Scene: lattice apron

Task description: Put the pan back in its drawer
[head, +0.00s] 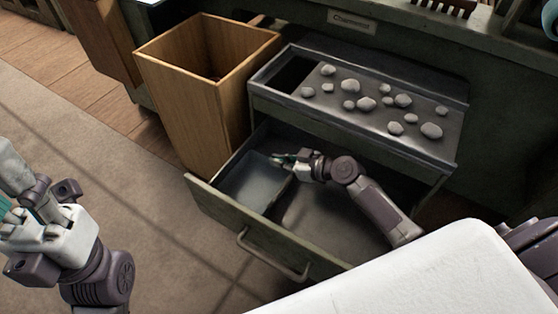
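The drawer (228,220) is pulled open under a bench, its front with a curved handle facing me. A shallow blue-grey rectangular shape, which looks like the pan (250,188), lies in the left part of the drawer. My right gripper (281,158) is inside the drawer at the far right edge of this shape, its teal fingertips pointing left. I cannot tell whether the fingers grip its rim or only rest beside it. My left gripper (8,208) is at the left picture edge, away from the drawer, partly cut off.
A tall open wooden bin (190,110) stands against the drawer's left side. A grey tray (425,148) with several pale stones sits above the drawer. The drawer's right part (318,215) looks bare. Open floor with a rug (80,130) lies to the left.

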